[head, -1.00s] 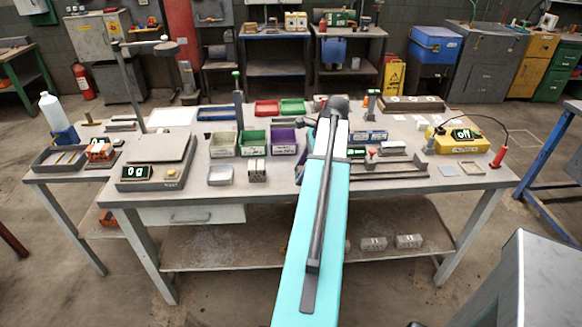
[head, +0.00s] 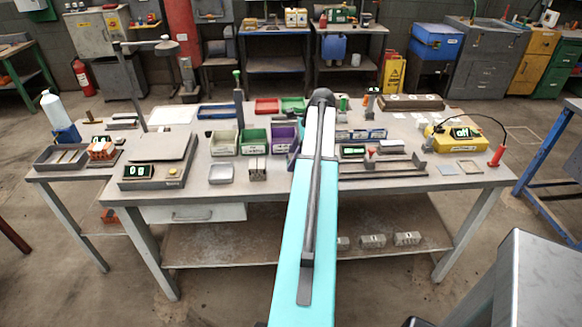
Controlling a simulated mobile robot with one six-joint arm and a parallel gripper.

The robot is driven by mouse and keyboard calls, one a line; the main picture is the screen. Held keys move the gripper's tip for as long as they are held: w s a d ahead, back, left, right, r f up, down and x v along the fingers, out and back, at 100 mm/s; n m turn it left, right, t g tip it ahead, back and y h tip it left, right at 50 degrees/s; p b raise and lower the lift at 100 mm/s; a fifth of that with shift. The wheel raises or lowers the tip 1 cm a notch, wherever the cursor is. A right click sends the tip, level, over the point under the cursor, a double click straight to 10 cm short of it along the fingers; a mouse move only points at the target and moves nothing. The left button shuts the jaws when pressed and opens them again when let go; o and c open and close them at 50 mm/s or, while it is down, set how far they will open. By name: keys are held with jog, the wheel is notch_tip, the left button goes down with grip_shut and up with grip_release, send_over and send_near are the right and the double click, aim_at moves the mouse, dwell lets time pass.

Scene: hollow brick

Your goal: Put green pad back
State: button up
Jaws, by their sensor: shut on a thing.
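I cannot make out a green pad for certain. A small green item (head: 343,103) shows just right of my arm's far end, too small to identify. My turquoise and white arm reaches forward over the middle of the workbench (head: 400,184). My gripper is hidden behind the arm's far end, so what it holds does not show.
A scale (head: 158,162) stands at left, beside a lamp post. White, green (head: 253,141) and purple bins (head: 283,138) stand left of my arm. A small metal tray (head: 221,173) and a hollow brick (head: 257,170) sit in front. A yellow device (head: 455,139) stands at right.

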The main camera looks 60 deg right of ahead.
jog(key=shift+f, duration=0.15)
jog(key=shift+f+p, duration=0.6)
jog(key=shift+f, duration=1)
jog(key=shift+f, duration=0.1)
jog(key=o, duration=1)
jog(key=shift+b+v, duration=1.4)
jog(key=shift+v, duration=4.7)
jog(key=shift+w, duration=0.1)
